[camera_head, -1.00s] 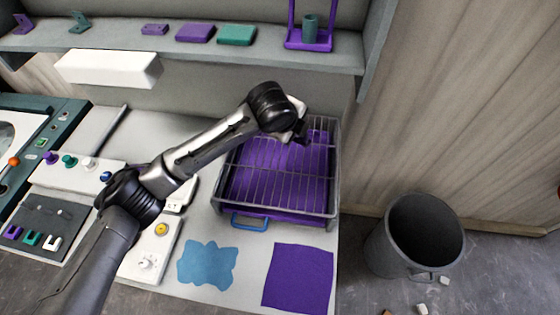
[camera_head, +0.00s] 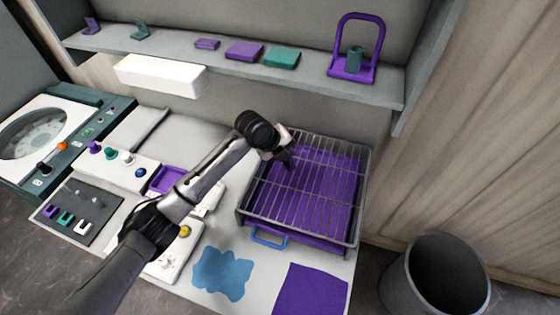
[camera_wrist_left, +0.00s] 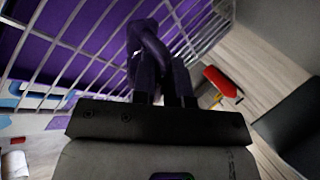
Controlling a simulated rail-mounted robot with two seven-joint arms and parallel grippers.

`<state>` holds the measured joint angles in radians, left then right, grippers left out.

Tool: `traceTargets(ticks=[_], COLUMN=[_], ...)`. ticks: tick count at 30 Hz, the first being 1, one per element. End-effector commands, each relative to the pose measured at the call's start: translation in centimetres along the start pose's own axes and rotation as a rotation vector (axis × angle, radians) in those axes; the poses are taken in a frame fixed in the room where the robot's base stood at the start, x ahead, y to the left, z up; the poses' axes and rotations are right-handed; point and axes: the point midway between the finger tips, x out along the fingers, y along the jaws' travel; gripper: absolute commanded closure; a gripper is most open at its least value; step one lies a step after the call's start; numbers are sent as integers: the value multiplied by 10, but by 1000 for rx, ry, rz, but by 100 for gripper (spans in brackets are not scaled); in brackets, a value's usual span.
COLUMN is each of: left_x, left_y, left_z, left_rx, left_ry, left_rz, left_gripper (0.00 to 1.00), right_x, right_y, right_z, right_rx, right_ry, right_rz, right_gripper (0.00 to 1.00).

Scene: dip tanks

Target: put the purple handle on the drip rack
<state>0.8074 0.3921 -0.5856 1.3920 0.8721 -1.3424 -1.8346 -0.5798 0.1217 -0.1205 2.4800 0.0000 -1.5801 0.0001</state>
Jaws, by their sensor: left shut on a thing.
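The drip rack (camera_head: 310,196) is a grey wire grid over a purple tray, at the right end of the counter. My left gripper (camera_head: 285,160) is over its back left part in the head view. In the left wrist view the left gripper (camera_wrist_left: 163,80) is shut on a dark purple curved piece, the purple handle (camera_wrist_left: 148,42). The rack's bars (camera_wrist_left: 75,45) show behind the handle; I cannot tell whether it touches them. In the head view the handle is hardly visible at the dark gripper tip. My right gripper is not in view.
A shelf (camera_head: 220,63) above the back carries brackets, flat blocks and a purple looped stand (camera_head: 352,70). A white box (camera_head: 160,76) is under it. A grey bin (camera_head: 437,280) stands right of the counter. Blue (camera_head: 222,272) and purple (camera_head: 312,290) patches lie in front.

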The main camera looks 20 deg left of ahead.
Motion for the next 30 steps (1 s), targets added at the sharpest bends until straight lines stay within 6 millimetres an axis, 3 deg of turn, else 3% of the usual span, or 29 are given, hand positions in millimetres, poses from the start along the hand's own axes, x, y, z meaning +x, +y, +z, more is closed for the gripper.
traceTargets(ticks=[4, 11, 21, 30], left_x=[1, 4, 33, 36], left_y=[15, 22, 42, 44], left_z=[12, 16, 16, 16], left_rx=[-2, 0, -2, 0], left_ry=[-1, 0, 1, -1], left_rz=[0, 0, 0, -1], left_gripper=[100, 100, 100, 100], right_x=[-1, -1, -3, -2], right_y=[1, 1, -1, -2], right_z=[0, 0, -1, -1], right_rx=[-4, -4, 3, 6], right_ry=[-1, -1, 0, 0], right_rz=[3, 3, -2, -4], right_gripper=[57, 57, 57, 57])
